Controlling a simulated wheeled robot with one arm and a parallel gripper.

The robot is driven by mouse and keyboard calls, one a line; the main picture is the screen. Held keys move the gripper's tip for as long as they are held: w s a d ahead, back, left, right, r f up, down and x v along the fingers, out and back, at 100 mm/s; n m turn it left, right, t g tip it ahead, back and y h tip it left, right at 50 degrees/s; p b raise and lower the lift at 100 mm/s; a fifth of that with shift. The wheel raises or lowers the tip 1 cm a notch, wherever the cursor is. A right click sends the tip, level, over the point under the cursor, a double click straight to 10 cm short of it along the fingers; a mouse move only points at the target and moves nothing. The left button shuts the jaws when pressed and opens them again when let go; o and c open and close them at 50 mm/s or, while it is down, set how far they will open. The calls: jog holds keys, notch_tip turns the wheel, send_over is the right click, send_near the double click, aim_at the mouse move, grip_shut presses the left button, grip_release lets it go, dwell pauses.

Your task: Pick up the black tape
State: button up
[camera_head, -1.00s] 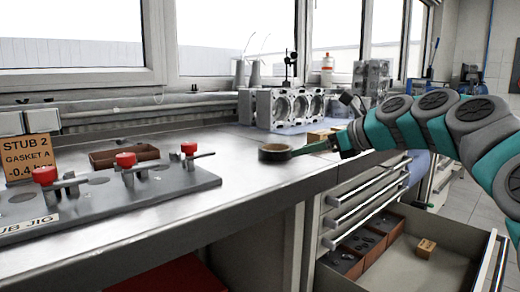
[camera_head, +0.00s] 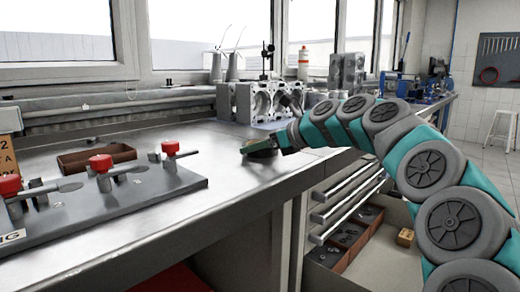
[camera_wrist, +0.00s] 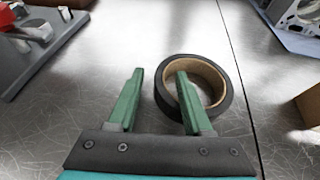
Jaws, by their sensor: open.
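The black tape (camera_wrist: 212,69) is a roll with a tan core, lying flat on the metal bench top. In the head view the tape (camera_head: 263,154) lies near the bench's front edge, partly covered by my gripper (camera_head: 256,146). In the wrist view my gripper (camera_wrist: 159,73) is open with green fingers. The left finger is outside the roll, and the right finger's tip overlaps the roll's hole. The roll's left wall shows between the fingers. I cannot tell how far the fingertips are above the bench, or whether they touch the tape.
A grey jig with red knobs (camera_head: 100,163) stands left of the tape, with a brown tray (camera_head: 97,157) behind it. A grey engine block (camera_head: 255,102) stands behind the tape. An open drawer (camera_head: 375,255) is below the bench at right. Bare bench lies between jig and tape.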

jog(key=shift+w+a, duration=0.1)
jog(key=shift+c, duration=0.2)
jog(key=shift+f, duration=0.1)
grip_shut()
